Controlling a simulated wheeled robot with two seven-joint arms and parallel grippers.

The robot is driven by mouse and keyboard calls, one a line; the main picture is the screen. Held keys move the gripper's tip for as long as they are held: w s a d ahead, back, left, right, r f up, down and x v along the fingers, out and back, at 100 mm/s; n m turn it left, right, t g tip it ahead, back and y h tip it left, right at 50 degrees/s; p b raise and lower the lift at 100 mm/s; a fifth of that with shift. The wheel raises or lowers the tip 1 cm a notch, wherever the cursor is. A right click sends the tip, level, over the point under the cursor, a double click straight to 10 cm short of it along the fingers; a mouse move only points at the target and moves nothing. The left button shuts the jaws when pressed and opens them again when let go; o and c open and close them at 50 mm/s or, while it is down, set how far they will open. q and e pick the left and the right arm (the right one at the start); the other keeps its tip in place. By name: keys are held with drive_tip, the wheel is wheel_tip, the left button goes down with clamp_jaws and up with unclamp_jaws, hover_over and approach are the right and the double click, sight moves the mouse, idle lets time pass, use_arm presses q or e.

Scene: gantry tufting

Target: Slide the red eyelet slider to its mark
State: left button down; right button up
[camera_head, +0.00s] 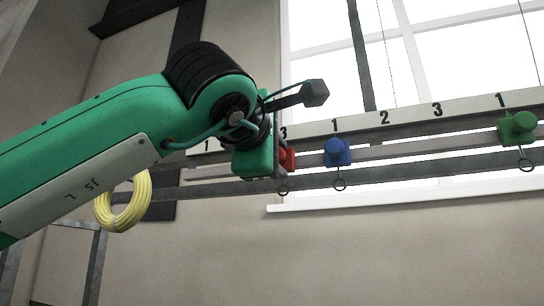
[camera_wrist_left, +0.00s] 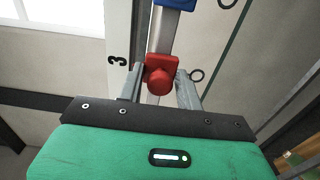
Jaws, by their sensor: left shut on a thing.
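The red eyelet slider (camera_head: 288,158) sits on the grey rail, just below the figure 3 on the white number strip (camera_head: 460,110). In the left wrist view the red slider (camera_wrist_left: 159,76) is between the two fingers of my left gripper (camera_wrist_left: 160,90), and the figure 3 stands beside it. My left gripper (camera_head: 277,160) is shut on the slider and partly hides it in the head view. The slider's eyelet ring (camera_head: 283,190) hangs below the rail. My right gripper is not in view.
A blue slider (camera_head: 338,152) is on the same rail close to the right of the red one. A green slider (camera_head: 517,128) is farther right. A coil of yellow cord (camera_head: 122,204) hangs at the left, below my left arm. A window is behind the rail.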

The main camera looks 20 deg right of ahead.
use_arm(q)
drive_tip(key=c, duration=1.2)
unclamp_jaws()
drive_tip(key=shift+s+d+f, duration=0.1)
drive_tip(key=shift+d+f, duration=0.05)
drive_tip(key=shift+s+d, duration=0.1)
drive_tip(key=shift+d, duration=0.05)
drive_tip(key=shift+b+v, duration=3.1)
drive_tip(key=shift+v, duration=3.8)
